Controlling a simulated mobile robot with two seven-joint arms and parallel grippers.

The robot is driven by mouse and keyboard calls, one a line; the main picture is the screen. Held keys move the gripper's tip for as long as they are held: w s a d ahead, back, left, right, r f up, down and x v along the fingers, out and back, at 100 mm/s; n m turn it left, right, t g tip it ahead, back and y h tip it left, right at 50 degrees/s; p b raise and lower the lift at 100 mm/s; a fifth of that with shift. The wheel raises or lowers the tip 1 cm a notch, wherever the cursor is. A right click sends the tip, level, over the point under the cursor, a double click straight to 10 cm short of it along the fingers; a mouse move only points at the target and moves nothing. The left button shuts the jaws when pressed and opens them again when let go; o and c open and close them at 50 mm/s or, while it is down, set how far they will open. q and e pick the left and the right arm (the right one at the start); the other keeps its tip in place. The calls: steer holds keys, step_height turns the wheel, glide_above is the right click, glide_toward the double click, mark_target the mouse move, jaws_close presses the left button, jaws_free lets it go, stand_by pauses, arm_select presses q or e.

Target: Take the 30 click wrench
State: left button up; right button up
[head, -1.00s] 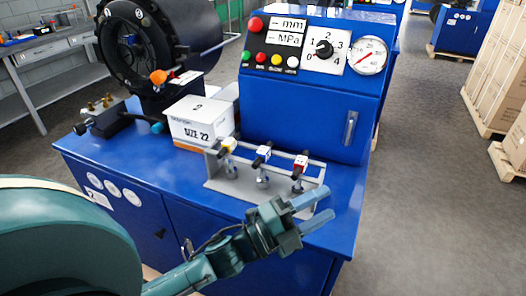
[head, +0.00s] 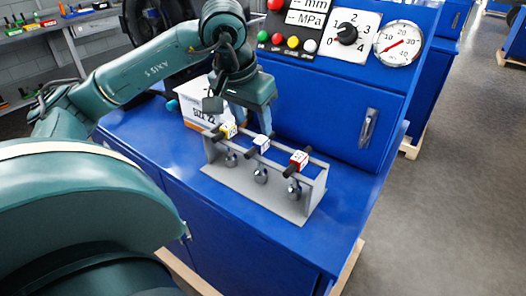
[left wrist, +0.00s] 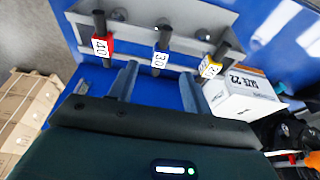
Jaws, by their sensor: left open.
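The 30 click wrench (head: 262,144) has a blue and white tag and hangs in the middle of a grey rack (head: 247,188); its "30" tag (left wrist: 161,60) reads clearly in the left wrist view. A red-tagged wrench (head: 298,160), marked 40 (left wrist: 102,46), and a yellow-tagged wrench (head: 228,131) hang on either side. My left gripper (head: 247,118) is open and empty, above and behind the rack in the head view. In the left wrist view its fingers (left wrist: 157,82) lie on either side of the 30 wrench's handle end, apart from it. My right gripper is out of view.
The rack stands on a blue bench (head: 345,195). A white "SIZE 22" box (left wrist: 240,95) is close beside my left gripper. A blue control panel (head: 330,95) with a gauge (head: 398,43) rises behind. The bench's front right is bare.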

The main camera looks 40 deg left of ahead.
mark_target(260, 140)
arm_select(q)
steer(key=x, duration=0.5)
steer(key=shift+w+p+x, duration=0.2)
steer(key=shift+x, duration=1.15)
steer(key=shift+w+p+x, duration=0.15)
steer(key=shift+w+x, duration=0.05)
steer(key=shift+x, duration=1.15)
steer(key=shift+a+r, duration=0.1)
steer(key=shift+a, duration=0.05)
steer(key=shift+c, duration=0.3)
jaws_close()
steer(key=shift+r, duration=0.1)
